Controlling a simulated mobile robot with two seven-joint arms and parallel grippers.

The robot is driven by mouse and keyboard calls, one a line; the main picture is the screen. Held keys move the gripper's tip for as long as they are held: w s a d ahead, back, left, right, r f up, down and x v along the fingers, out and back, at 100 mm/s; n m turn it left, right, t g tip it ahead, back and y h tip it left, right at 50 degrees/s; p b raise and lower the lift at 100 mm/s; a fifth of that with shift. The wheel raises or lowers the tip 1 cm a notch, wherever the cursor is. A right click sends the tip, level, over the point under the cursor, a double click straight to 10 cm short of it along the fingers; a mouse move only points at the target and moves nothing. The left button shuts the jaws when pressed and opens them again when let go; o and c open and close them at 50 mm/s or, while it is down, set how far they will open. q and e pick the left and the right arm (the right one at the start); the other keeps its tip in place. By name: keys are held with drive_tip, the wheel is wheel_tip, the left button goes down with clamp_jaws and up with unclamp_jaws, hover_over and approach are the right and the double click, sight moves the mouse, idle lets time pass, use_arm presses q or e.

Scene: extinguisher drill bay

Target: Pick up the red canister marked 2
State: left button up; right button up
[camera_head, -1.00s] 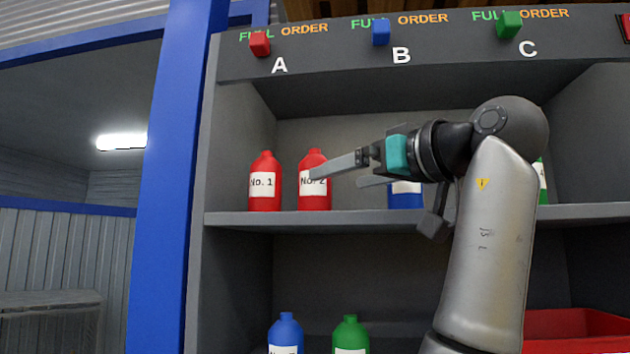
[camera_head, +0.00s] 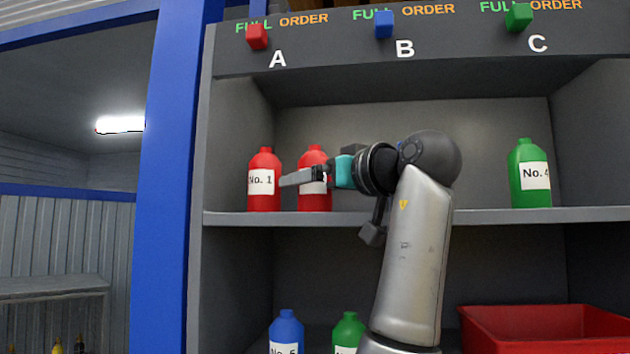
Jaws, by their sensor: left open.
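The red canister marked 2 (camera_head: 314,203) stands upright on the upper shelf, to the right of the red canister marked No. 1 (camera_head: 263,203). My left gripper (camera_head: 298,178) is open, its jaws pointing left at the height of the canister's label. One finger crosses in front of canister 2 and covers most of its label, with its tip reaching the gap beside No. 1. The other finger is not clearly seen. I cannot tell whether the fingers touch either canister. My right gripper is not in view.
A green canister marked No. 4 (camera_head: 529,172) stands farther right on the upper shelf (camera_head: 490,216). Blue (camera_head: 286,328) and green (camera_head: 348,330) canisters stand below, beside a red bin (camera_head: 545,330). A blue post (camera_head: 168,180) is at the left.

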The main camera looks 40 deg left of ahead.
use_arm(q)
clamp_jaws()
idle(0.7)
